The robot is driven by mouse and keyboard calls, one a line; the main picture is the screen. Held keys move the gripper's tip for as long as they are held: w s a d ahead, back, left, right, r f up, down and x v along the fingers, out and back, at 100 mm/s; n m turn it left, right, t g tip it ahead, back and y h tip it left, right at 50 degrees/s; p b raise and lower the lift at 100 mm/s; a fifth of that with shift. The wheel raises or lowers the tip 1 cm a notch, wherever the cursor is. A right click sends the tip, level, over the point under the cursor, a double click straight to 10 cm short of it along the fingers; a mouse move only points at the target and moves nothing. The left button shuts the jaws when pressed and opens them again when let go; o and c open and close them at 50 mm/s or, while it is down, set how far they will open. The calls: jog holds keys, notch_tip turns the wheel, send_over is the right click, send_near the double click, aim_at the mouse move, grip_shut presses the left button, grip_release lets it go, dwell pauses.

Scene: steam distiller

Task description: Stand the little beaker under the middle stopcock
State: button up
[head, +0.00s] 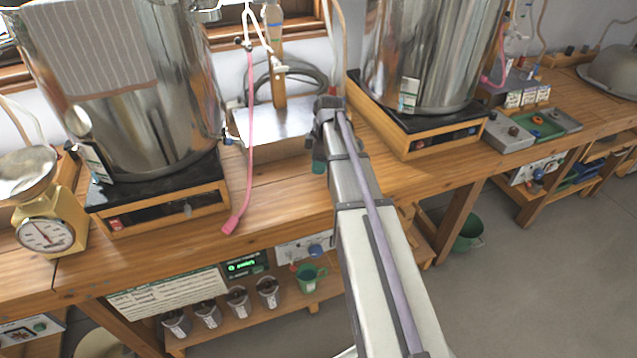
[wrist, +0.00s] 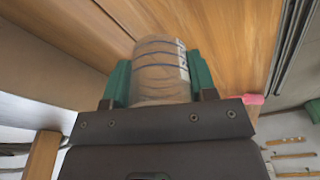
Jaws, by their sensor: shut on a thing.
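My gripper (head: 319,160) is above the workbench, in front of the metal box between the two big steel vats. In the wrist view its green fingers (wrist: 160,84) are shut on both sides of a small clear beaker (wrist: 160,62). The beaker has blue lines and a pale label on its side. In the head view I cannot make out the beaker at the gripper. White fittings on thin tubing (head: 280,68) hang between the vats, left of my gripper; I cannot tell which is the middle stopcock.
A left vat (head: 130,90) and a right vat (head: 425,60) stand on wooden bases. A pink-ended hose (head: 246,150) hangs to the bench. A yellow scale (head: 50,225) is far left. Bare bench (head: 285,190) lies in front of the metal box (head: 268,128).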

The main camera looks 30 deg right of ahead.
notch_tip(320, 180, down, 4)
jog(key=b, duration=0.3)
jog(key=shift+f+b, duration=0.1)
jog(key=shift+b, duration=0.3)
jog(key=shift+r+p, duration=0.3)
jog(key=shift+f, duration=0.25)
jog(key=o, duration=0.9)
jog(key=shift+r, duration=0.1)
notch_tip(320, 180, up, 12)
jog(key=s+d+p, duration=0.1)
jog(key=p, duration=1.1)
jog(key=shift+d+r, duration=0.15)
jog(key=shift+d, duration=0.1)
